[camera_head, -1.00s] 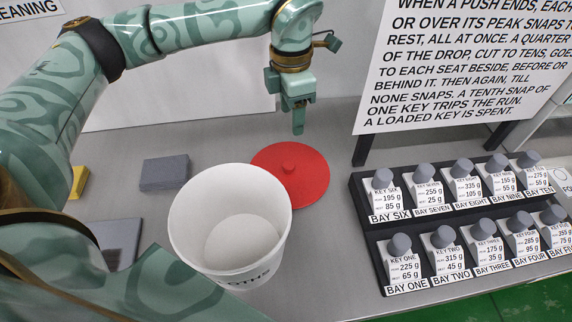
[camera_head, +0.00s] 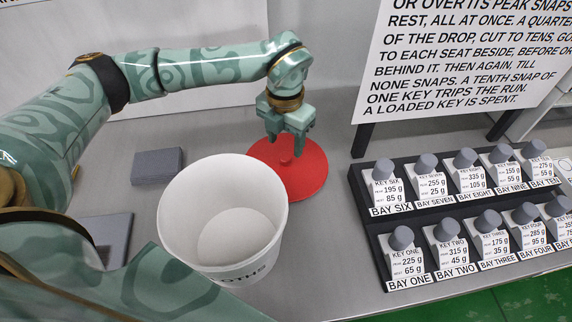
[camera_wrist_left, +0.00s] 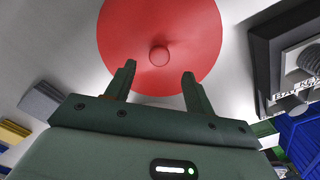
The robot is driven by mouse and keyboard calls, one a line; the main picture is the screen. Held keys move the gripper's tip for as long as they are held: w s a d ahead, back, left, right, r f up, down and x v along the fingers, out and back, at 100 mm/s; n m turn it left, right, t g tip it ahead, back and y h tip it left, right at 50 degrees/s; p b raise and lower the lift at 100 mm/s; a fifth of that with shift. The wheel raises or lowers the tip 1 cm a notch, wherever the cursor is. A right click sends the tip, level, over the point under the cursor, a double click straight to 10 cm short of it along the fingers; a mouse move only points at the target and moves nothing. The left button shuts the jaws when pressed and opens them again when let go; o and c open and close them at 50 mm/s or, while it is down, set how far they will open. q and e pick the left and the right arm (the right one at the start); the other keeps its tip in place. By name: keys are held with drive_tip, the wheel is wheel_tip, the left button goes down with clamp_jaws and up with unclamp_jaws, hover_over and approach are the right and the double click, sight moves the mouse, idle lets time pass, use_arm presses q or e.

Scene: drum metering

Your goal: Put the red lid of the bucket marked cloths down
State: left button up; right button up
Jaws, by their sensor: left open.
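The round red lid (camera_head: 309,172) with a small knob lies flat on the grey table, just behind and right of the white bucket. The bucket (camera_head: 180,215) stands upright and uncovered, with the end of its "cloths" marking on the front. My left gripper (camera_head: 286,152) is open and above the lid near its knob. In the left wrist view, the lid (camera_wrist_left: 190,30) and knob (camera_wrist_left: 159,56) show beyond the open, empty fingers (camera_wrist_left: 158,75). My right gripper is not in view.
A black two-row rack of grey-knobbed keys (camera_head: 364,222) stands to the right. A sign (camera_head: 450,60) stands behind it. Grey blocks (camera_head: 157,165) lie left of the bucket. Bare table lies between lid and rack.

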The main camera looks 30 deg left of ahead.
sight(286, 156)
use_arm(q)
drive_tip(key=f+b, duration=0.1)
drive_tip(key=f, duration=0.4)
drive_tip(key=shift+w, duration=0.2)
clamp_jaws()
drive_tip(key=shift+r, duration=0.15)
